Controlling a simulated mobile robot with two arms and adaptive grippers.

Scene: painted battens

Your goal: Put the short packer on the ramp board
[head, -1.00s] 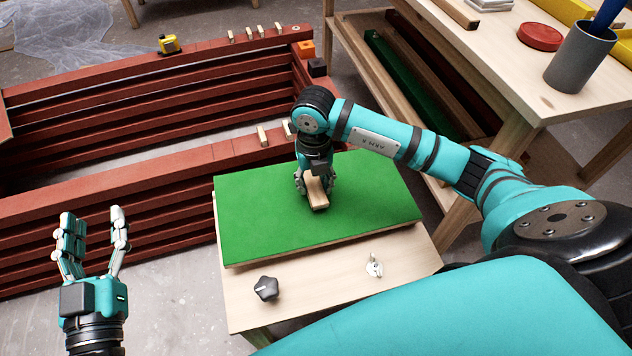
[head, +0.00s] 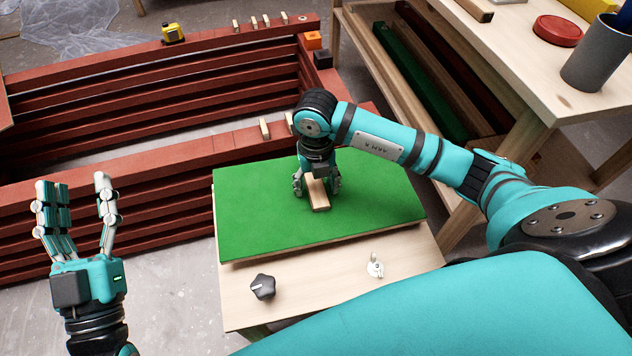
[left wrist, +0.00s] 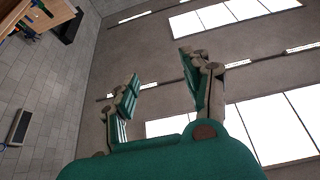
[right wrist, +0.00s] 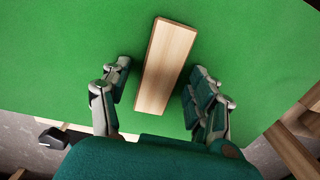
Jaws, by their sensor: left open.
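A short light-wood packer (head: 318,195) lies on the green ramp board (head: 250,215). In the right wrist view the packer (right wrist: 166,65) stands out against the green board (right wrist: 70,60). My right gripper (head: 316,186) is low over the board, its fingers on either side of the packer. In the right wrist view this gripper (right wrist: 160,75) is open, with green showing between the packer and the fingers. My left gripper (head: 74,188) is open and empty, raised at the left, away from the board; the left wrist view (left wrist: 160,70) shows nothing between its fingers.
The board rests on a small wooden table (head: 330,285) with a black star knob (head: 263,287) and a small metal piece (head: 375,266) in front. Red battens (head: 130,200) are stacked behind and left, bearing small wood blocks (head: 265,129). A workbench (head: 520,75) stands at the right.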

